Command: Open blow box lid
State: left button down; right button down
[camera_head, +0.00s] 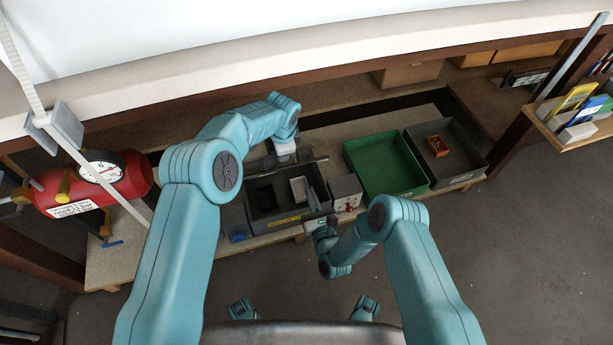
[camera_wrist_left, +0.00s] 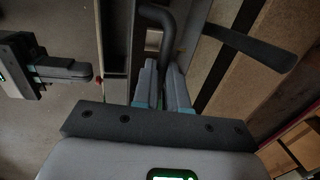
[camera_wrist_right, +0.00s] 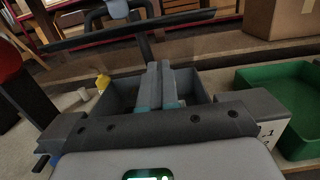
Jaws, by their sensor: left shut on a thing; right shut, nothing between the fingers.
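The blow box (camera_head: 262,225) is a dark grey open-topped bin on the bench, with a yellow label on its front. Its inside shows. A long thin dark bar (camera_head: 312,161) spans above its back part; it looks like the lid or its edge, but I cannot tell which. My left gripper (camera_head: 286,160) is over the box's back and shut on a dark bent handle (camera_wrist_left: 167,35). My right gripper (camera_head: 312,223) is shut and empty by the box's front right corner. In the right wrist view its closed fingers (camera_wrist_right: 160,82) appear in front of the box.
A small white box with red knobs (camera_head: 346,192) stands right of the blow box. Further right are a green tray (camera_head: 375,180) and a grey bin (camera_head: 462,165) holding an orange part (camera_head: 437,146). A red tank with a gauge (camera_head: 125,175) is at the left.

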aim_at(303, 164)
pick_arm(q)
jog(key=shift+a+f, duration=0.15)
jog(key=shift+f, duration=0.1)
pick_arm(e)
jog(key=shift+w+a+r, duration=0.25)
jog(key=shift+w+r, duration=0.3)
jog(key=shift+w, duration=0.2)
jog(key=shift+w+a+r, duration=0.25)
jog(key=shift+w+r, duration=0.25)
jog(key=shift+w, duration=0.25)
jog(key=shift+w+a+r, duration=0.25)
jog(key=shift+w+r, duration=0.3)
jog(key=shift+w, duration=0.2)
pick_arm(q)
jog(key=shift+s+f, duration=0.1)
jog(key=shift+s, duration=0.05)
pick_arm(e)
jog(key=shift+w+a+r+g, duration=0.1)
jog(key=shift+w+r+g, duration=0.2)
jog(key=shift+w+r, duration=0.35)
jog(key=shift+s+r, duration=0.1)
pick_arm(q)
jog(key=c, duration=1.2)
grip_release()
jog(key=shift+o, duration=0.2)
